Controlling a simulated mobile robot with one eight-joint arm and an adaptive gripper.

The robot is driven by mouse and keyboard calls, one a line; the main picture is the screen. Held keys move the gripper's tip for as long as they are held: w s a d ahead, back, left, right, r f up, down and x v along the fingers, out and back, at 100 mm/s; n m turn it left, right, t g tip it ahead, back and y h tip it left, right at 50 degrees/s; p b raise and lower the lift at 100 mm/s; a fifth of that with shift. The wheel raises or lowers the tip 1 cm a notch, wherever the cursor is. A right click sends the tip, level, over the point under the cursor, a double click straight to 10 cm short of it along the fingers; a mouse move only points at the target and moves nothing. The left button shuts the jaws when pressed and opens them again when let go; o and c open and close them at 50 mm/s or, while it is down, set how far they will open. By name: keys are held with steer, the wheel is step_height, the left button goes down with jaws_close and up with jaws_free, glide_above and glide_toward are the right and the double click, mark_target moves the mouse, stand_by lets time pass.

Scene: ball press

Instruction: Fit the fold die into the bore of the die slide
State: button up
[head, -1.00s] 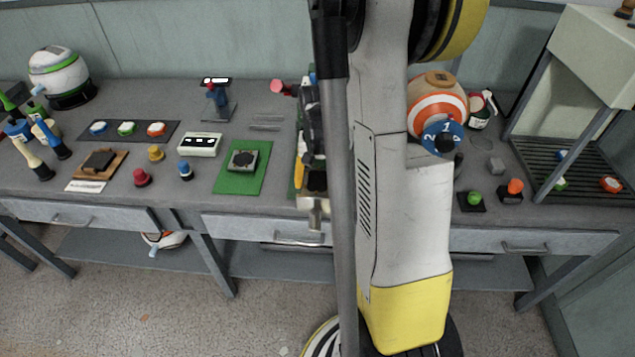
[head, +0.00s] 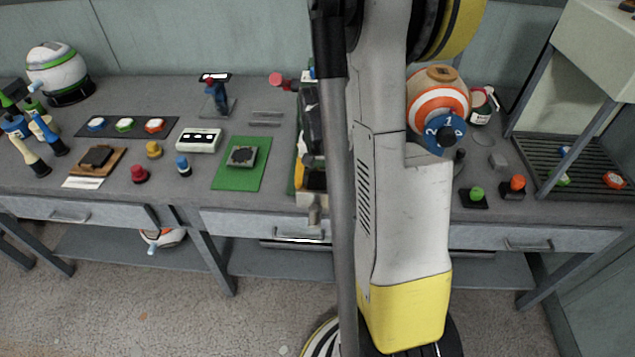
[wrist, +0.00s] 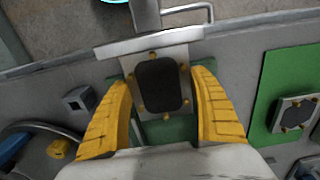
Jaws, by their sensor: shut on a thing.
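In the wrist view, the yellow fingers of my gripper (wrist: 162,88) are closed on both sides of the fold die, a dark rounded block (wrist: 158,84) on a light plate with brass studs. Beneath the die shows a pale metal part with a straight edge (wrist: 148,42), which looks like the die slide. I cannot tell whether the die sits in the bore or just above it; the bore is hidden. In the head view, my arm covers most of this spot, and only a little yellow of my gripper shows beside a metal piece at the bench's front edge.
A similar dark-topped block (head: 242,156) lies on a green mat (head: 226,178) left of my arm. A small grey block with a hole (wrist: 78,98) stands left of the fingers. The drawer handle (wrist: 187,14) is in front. A ball with an orange band (head: 436,92) stands right of my arm.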

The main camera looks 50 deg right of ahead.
mark_target(317, 182)
steer(key=shift+f, duration=0.25)
steer(key=o, duration=1.5)
step_height(317, 182, up, 12)
steer(key=shift+r, duration=0.1)
